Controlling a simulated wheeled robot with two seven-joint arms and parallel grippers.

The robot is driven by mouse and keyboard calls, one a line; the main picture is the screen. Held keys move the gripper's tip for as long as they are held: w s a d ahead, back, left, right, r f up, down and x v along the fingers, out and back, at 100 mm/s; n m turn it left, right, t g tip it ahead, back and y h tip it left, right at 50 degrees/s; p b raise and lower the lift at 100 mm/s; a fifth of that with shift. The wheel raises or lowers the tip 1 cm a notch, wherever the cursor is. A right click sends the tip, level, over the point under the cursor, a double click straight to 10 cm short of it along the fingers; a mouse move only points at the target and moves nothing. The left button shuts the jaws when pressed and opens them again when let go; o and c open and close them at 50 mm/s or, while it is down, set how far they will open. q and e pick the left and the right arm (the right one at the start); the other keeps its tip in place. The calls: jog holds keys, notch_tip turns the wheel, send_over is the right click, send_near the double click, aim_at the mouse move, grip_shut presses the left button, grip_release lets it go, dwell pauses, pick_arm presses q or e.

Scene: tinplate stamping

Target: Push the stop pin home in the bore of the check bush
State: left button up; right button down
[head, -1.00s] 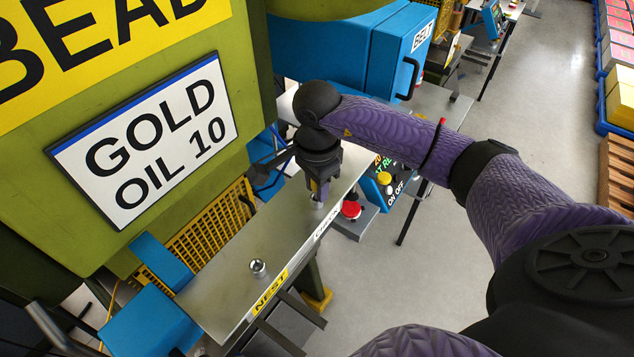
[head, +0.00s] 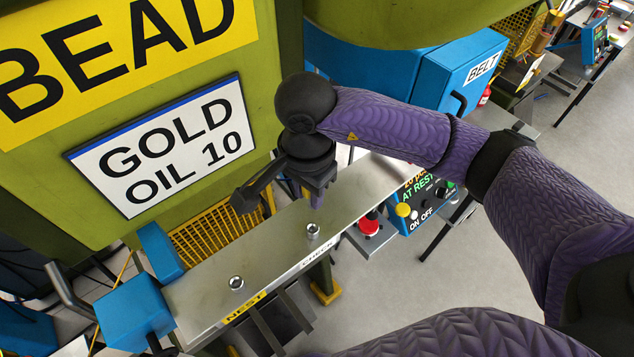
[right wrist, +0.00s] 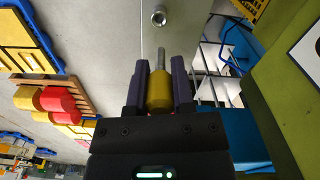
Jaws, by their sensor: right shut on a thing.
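The check bush (head: 312,231) is a small shiny metal ring standing on the steel plate beside the CHECK label, with its dark bore facing up. My right gripper (head: 317,203) is just behind and above it, fingers down. In the right wrist view my right gripper (right wrist: 158,88) is shut on the yellow grip of the stop pin (right wrist: 159,90). The pin's grey shank points toward a metal bush (right wrist: 158,17), apparently the check bush, and appears apart from it. The pin is not clearly seen in the head view. My left gripper is out of view.
A second metal bush (head: 236,283) stands by the NEST label on the same plate (head: 270,255). The green press (head: 270,60) and a yellow guard (head: 215,235) line the back. A red button (head: 369,223) and control box (head: 425,200) stand to the right.

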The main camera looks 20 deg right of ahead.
jog(key=shift+f+b, duration=0.15)
jog(key=shift+b, duration=0.15)
jog(key=shift+y, duration=0.3)
notch_tip(320, 180, down, 5)
jog(key=b, duration=0.5)
jog(key=shift+d, duration=0.1)
jog(key=shift+d+f+b, duration=0.1)
jog(key=shift+f+b, duration=0.2)
jog(key=shift+b, duration=0.35)
jog(key=shift+b, duration=0.35)
jog(key=shift+b, duration=0.4)
